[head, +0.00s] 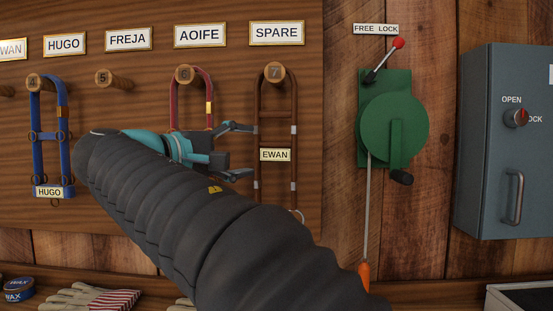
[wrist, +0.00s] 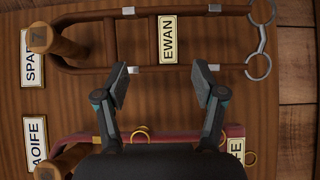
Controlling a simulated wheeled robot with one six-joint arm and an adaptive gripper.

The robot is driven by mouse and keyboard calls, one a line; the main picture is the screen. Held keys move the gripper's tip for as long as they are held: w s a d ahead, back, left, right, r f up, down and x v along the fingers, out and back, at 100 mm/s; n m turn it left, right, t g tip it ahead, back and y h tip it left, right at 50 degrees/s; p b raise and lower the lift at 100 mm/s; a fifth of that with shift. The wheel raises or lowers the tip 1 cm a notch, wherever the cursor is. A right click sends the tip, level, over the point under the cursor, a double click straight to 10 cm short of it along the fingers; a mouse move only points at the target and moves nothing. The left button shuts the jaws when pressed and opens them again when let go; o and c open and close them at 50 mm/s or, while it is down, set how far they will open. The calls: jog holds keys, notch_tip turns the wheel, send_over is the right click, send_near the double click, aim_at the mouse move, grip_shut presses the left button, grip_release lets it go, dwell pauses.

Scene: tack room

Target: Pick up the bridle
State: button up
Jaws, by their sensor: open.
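A brown bridle (head: 275,118) hangs from peg 7 under the SPARE sign and bears an EWAN tag (head: 275,155). In the wrist view the bridle (wrist: 90,70) lies across the top, with metal rings at its right end. A red bridle (head: 207,88) hangs on peg 6, mostly hidden behind my gripper and arm. A blue bridle (head: 37,110) tagged HUGO hangs on peg 4. My gripper (head: 245,150) is open and empty, pointing at the brown bridle from the left. In the wrist view its fingertips (wrist: 161,82) reach the bridle's nearer strap, below the tag; contact cannot be told.
Peg 5 (head: 113,80) under FREJA is bare. A green winch (head: 393,126) with a red-knobbed lever is right of the peg board (head: 140,60). A grey cabinet (head: 485,150) stands out at the far right. Gloves (head: 92,298) and a wax tin (head: 18,288) lie below left.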

aim_at(271, 152)
jog(key=x, duration=0.8)
jog(key=shift+d+f, duration=0.1)
jog(key=shift+f, duration=0.2)
grip_shut()
